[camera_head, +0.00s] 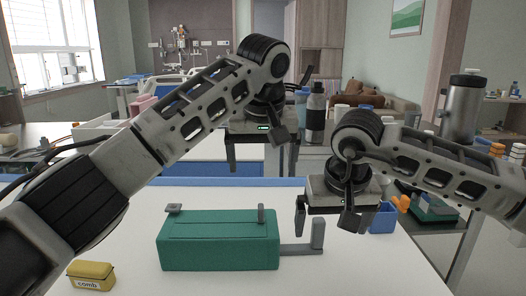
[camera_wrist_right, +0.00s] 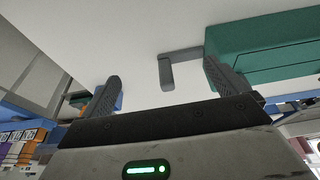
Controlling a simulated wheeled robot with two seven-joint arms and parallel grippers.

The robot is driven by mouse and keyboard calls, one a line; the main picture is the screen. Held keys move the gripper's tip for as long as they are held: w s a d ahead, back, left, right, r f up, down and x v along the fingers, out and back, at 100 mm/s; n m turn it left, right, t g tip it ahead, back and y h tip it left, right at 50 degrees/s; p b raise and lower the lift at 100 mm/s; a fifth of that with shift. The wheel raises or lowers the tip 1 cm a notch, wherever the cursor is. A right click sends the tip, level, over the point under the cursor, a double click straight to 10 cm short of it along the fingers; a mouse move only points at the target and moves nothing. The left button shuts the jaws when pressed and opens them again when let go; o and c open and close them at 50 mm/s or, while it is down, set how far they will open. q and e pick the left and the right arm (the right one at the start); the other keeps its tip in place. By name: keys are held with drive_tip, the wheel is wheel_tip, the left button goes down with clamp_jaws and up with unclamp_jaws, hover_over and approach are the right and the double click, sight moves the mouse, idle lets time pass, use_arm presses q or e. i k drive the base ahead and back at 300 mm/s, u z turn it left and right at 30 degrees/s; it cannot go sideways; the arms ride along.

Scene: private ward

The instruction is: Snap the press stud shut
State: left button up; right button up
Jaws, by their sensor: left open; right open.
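A green box-shaped block (camera_head: 220,250) lies on the white table in front of me. It carries a flat grey tab (camera_head: 174,208) at its top left and a small upright grey tab (camera_head: 261,214) at its top right. A grey L-shaped arm (camera_head: 318,234) sticks out from its right side. I cannot make out the press stud itself. My left gripper (camera_head: 262,162) is open and empty above and behind the block. My right gripper (camera_head: 328,224) is open and empty above the L-shaped arm's right end. In the right wrist view, the L-shaped arm (camera_wrist_right: 166,74) shows between the fingers, beyond the tips.
A yellow box marked "comb" (camera_head: 91,276) lies at the table's front left. A blue container (camera_head: 384,218) is behind my right gripper. A dark bottle (camera_head: 315,118) and a metal flask (camera_head: 463,108) stand farther back. The table's front right is clear.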

sight(170, 208)
drive_tip(key=k, duration=1)
